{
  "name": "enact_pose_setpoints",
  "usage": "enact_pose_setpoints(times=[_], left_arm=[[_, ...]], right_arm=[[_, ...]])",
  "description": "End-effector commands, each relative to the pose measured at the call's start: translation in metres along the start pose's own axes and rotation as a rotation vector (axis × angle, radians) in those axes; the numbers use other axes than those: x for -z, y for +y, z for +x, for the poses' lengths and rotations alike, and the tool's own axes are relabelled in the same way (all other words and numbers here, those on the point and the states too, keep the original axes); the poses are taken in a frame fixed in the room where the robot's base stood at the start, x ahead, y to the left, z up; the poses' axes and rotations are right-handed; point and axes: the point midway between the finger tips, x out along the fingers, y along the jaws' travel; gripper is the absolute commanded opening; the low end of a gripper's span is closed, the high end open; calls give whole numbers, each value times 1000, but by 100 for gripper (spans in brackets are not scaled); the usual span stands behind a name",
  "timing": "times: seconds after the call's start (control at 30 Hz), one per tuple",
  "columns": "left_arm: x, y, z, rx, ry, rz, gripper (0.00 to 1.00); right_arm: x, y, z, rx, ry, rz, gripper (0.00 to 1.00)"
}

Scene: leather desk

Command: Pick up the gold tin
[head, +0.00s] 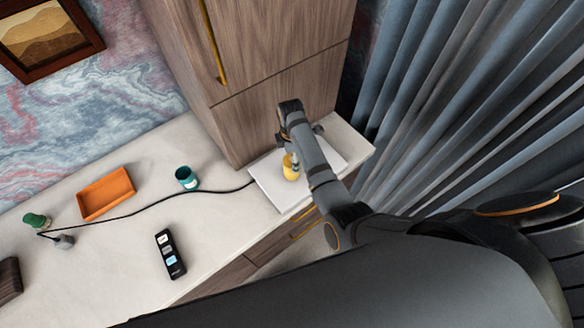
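The gold tin (290,172) is a small yellow-gold container on a white flat slab (266,183) at the right end of the desk. My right arm reaches over it from the lower right, and the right gripper (295,158) is right at the tin. The arm covers part of the tin and most of the fingers, so I cannot tell whether they are around it, touching it or closed. My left gripper is not in view.
The pale desk (135,235) also holds an orange tray (106,193), a teal cup (187,178), a green object (36,221) and a black block with buttons (170,254). A black cable (150,207) crosses the desk to the slab. A wooden cabinet (270,105) stands close behind.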

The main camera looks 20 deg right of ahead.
Motion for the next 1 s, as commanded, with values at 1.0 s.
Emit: enact_pose_setpoints(times=[1.0], left_arm=[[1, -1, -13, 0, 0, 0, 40]], right_arm=[[0, -8, 56, -1, 1, 2, 43]])
